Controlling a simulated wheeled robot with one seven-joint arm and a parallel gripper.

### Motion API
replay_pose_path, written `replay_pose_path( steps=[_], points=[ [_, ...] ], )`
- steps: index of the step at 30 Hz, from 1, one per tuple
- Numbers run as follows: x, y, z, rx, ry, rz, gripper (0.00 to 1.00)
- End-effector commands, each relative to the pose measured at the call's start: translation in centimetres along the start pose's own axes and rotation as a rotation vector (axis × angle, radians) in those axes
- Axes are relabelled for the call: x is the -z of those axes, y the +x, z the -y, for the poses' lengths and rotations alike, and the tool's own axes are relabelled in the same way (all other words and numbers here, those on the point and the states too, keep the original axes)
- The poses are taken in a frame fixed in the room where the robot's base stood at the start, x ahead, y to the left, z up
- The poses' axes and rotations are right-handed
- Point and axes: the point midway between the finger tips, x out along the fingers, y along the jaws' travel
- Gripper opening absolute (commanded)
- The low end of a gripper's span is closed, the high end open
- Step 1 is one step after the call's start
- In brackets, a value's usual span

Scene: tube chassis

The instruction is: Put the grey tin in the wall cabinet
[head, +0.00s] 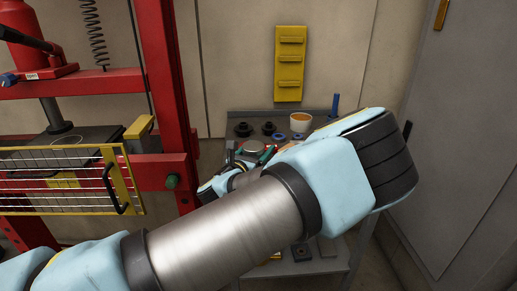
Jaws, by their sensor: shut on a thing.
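A round grey tin (255,147) shows its pale top just beyond my forearm, in front of the shelf unit. My gripper (248,160) is at the tin and shut on it. My own arm crosses in front, so most of the fingers and the tin's lower side are hidden. I cannot make out a wall cabinet for certain. A tall grey door or panel (455,130) stands at the right, with a yellow-brown piece at its top edge.
A grey shelf unit (240,117) behind my arm holds black round parts (268,128), a white pot (300,122) with orange contents and blue rings. A yellow rack (290,64) hangs above it. A red press frame (165,90) with a yellow-edged mesh guard (62,182) stands left.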

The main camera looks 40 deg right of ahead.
Motion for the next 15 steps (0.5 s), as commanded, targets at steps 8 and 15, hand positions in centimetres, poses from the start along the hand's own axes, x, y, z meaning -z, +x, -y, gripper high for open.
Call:
replay_pose_path(
  steps=[8, 15],
  points=[
    [0.11, -0.01, 0.01, 0.000, 0.000, -0.001, 1.00],
    [-0.10, -0.01, 0.00, 0.000, 0.000, 0.000, 1.00]
  ],
)
